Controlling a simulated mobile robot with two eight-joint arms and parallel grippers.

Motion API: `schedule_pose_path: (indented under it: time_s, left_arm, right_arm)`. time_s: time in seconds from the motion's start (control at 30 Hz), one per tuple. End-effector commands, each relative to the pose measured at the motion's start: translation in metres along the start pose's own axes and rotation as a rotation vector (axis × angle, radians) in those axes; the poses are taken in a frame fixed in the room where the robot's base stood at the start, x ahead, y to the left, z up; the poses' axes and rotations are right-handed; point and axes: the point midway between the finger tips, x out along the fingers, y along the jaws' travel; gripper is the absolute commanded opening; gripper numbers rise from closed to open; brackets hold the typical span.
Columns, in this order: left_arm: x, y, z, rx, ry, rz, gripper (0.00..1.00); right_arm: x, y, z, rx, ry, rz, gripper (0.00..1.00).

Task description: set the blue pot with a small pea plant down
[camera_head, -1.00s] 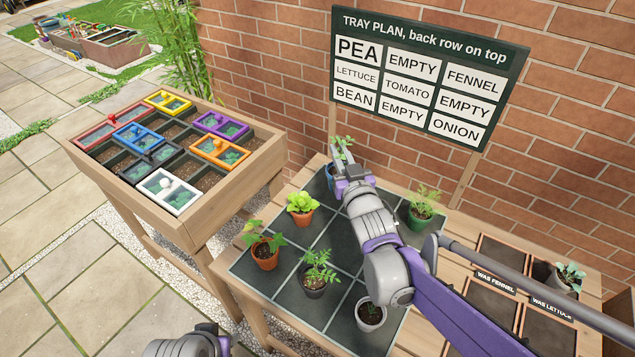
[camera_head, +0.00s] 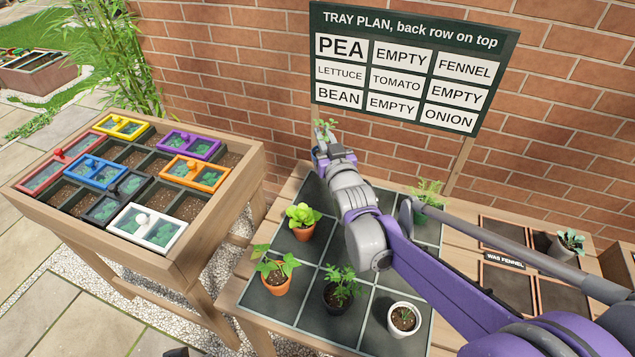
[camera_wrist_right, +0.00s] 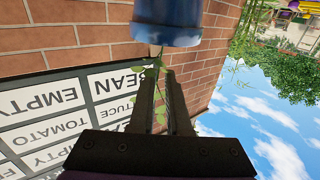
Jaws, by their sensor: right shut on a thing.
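The blue pot (camera_wrist_right: 168,22) shows at the top of the right wrist view, at the tips of my right gripper (camera_wrist_right: 160,60). There the pot is mostly hidden by the gripper. It looks raised; its gap above the tray cannot be told.
A lettuce pot (camera_head: 304,233) stands just in front, with an orange pot (camera_head: 277,285), a black pot (camera_head: 338,302) and a white pot (camera_head: 402,326) nearer. A fennel plant (camera_head: 428,192) stands behind my arm. The plan sign (camera_head: 405,100) and brick wall stand behind.

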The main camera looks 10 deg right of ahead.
Motion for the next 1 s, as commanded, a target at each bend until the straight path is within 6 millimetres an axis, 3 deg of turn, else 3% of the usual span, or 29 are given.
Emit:
schedule_pose_path:
  time_s: [0.2,0.43,0.6,1.0]
  left_arm:
    - [0.012,0.0,0.005,0.0,-0.004,0.0,0.39]
    - [0.016,0.0,0.007,0.0,-0.006,0.0,0.39]
    - [0.023,0.0,0.01,0.0,-0.008,0.0,0.39]
    - [0.026,0.0,0.011,0.0,-0.01,0.0,0.39]
  right_arm:
    - [0.0,0.0,0.043,0.0,-0.001,0.0,0.0]
    - [0.0,0.0,0.061,0.0,0.0,0.0,0.0]
    - [0.0,0.0,0.086,0.0,0.0,0.0,0.0]
    - [0.0,0.0,0.093,0.0,0.0,0.0,0.0]
